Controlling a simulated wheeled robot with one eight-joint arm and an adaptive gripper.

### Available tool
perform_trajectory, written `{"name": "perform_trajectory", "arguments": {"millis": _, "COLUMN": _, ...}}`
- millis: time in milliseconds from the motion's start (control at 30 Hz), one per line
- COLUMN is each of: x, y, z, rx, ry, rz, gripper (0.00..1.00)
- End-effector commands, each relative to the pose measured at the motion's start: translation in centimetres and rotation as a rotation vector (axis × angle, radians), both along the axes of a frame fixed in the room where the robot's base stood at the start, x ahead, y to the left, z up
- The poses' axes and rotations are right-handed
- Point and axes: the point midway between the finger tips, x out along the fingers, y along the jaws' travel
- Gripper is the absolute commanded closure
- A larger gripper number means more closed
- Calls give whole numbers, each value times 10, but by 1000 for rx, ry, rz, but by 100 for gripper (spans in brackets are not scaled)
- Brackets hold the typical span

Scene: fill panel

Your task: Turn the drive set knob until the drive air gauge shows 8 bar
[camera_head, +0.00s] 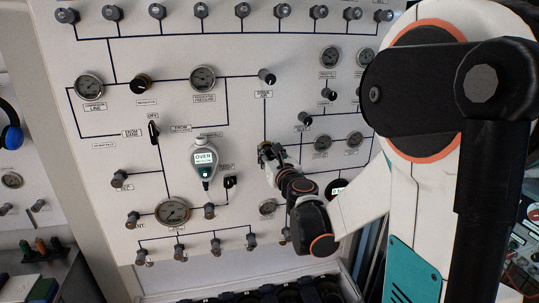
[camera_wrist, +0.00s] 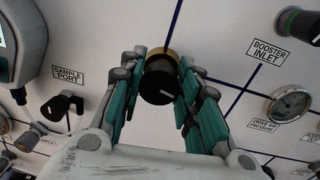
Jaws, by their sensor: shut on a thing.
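My gripper (camera_wrist: 160,86) is shut on a black round knob (camera_wrist: 158,84) with a brass collar, on the white panel. A short white mark shows on the knob's face. No label for this knob shows, so I take it as the drive set knob from its place only. In the head view my gripper (camera_head: 267,152) is at the panel and hides the knob. The drive air gauge (camera_wrist: 291,105) is right of the gripper in the wrist view, with a small label below. It also shows in the head view (camera_head: 322,143). Its reading is too small to tell.
A black handle at the sample port (camera_wrist: 62,105) is left of the gripper. A dark knob (camera_wrist: 300,25) is by the booster inlet label (camera_wrist: 268,63). A hanging grey device with a lit display (camera_head: 205,159) is to the left. Other gauges and valves surround the gripper.

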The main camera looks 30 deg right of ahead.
Motion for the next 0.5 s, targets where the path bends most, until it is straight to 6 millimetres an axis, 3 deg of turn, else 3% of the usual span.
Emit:
{"name": "perform_trajectory", "arguments": {"millis": 267, "x": 0, "y": 0, "z": -1, "rx": 49, "ry": -15, "rz": 1, "gripper": 93}}
{"name": "perform_trajectory", "arguments": {"millis": 500, "x": 0, "y": 0, "z": -2, "rx": 194, "ry": -56, "rz": 1, "gripper": 93}}
